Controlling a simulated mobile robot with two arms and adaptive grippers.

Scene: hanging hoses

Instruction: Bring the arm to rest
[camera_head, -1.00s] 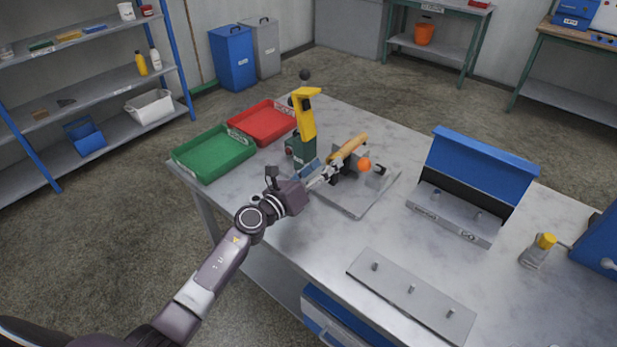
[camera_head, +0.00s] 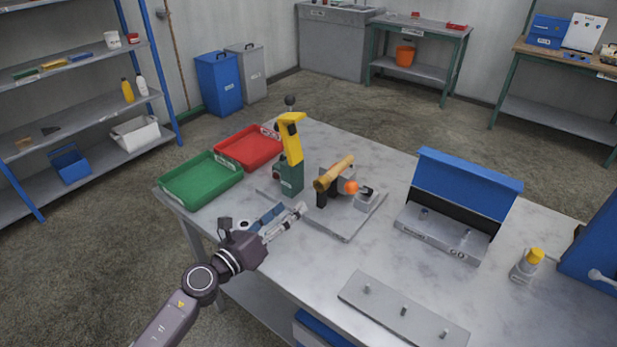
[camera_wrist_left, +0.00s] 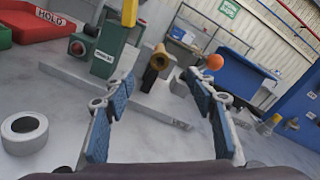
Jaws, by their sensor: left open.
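My left gripper (camera_head: 285,217) is over the near left part of the table in the head view, short of the metal fixture plate (camera_head: 345,228). It is open and empty; its two blue-padded fingers stand apart in the left wrist view (camera_wrist_left: 158,115). A tan tube (camera_head: 334,173) lies in the fixture, apart from the fingers, and its open end faces the left wrist camera (camera_wrist_left: 158,58). An orange ball knob (camera_head: 351,187) is beside the tube. A green and yellow press (camera_head: 291,155) stands left of the tube. My right gripper is not in view.
A green tray (camera_head: 201,180) and a red tray (camera_head: 248,147) sit at the table's left end. A grey ring (camera_wrist_left: 24,131) lies near the gripper.

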